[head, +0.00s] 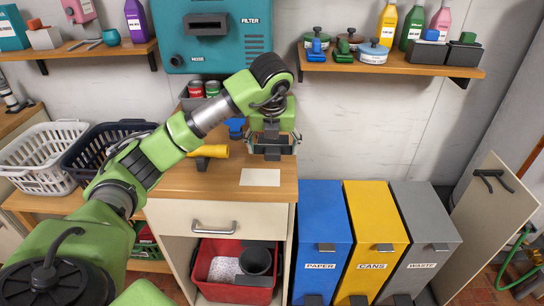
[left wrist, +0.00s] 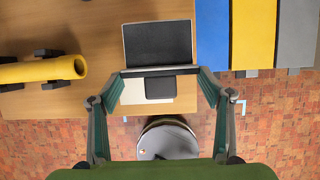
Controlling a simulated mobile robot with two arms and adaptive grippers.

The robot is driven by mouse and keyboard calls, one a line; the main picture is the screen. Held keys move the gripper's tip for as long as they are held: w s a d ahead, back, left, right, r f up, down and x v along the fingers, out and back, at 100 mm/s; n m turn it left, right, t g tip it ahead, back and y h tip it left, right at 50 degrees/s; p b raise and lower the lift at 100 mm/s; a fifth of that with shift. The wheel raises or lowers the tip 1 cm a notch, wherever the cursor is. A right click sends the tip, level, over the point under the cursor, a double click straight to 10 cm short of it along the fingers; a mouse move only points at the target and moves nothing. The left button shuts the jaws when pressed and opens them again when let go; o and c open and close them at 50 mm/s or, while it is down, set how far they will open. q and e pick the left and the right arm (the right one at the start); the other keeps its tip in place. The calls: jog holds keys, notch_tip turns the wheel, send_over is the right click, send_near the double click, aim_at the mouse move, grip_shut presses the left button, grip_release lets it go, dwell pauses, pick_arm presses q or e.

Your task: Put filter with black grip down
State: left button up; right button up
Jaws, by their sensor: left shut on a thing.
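My left gripper (head: 271,138) is shut on the filter with black grip (head: 272,152), at the back of the wooden counter (head: 205,180). In the left wrist view, the filter (left wrist: 158,42) is a dark rectangular panel with a pale edge, and its black grip (left wrist: 160,87) lies between the fingertips (left wrist: 160,78). A pale rectangular sheet (head: 260,177) lies on the counter in front of the filter; it shows partly behind the grip in the left wrist view (left wrist: 132,93). I cannot tell whether the filter touches the counter. My right gripper is not in view.
A yellow tube (head: 210,151) lies left of the gripper. A teal machine marked FILTER (head: 225,50) hangs behind. Blue (head: 320,225), yellow (head: 375,220) and grey bins (head: 425,215) stand right of the counter. A red tub (head: 232,290) sits below. The counter front is clear.

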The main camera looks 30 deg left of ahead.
aim_at(273, 168)
pick_arm(q)
jog(key=shift+w+a+f, duration=0.25)
jog(key=shift+w+f, duration=0.15)
jog(key=shift+f, duration=0.15)
jog(key=shift+w+a+f, duration=0.2)
jog(key=shift+w+f, duration=0.15)
jog(key=shift+f, duration=0.15)
jog(key=f, duration=0.1)
jog(key=f+p, duration=0.1)
jog(key=f, duration=0.1)
jog(key=shift+w+a+f, duration=0.1)
jog(key=shift+w+f, duration=0.1)
jog(key=shift+f, duration=0.1)
jog(key=o, duration=0.7)
jog(key=shift+f, duration=0.15)
jog(key=o, duration=0.4)
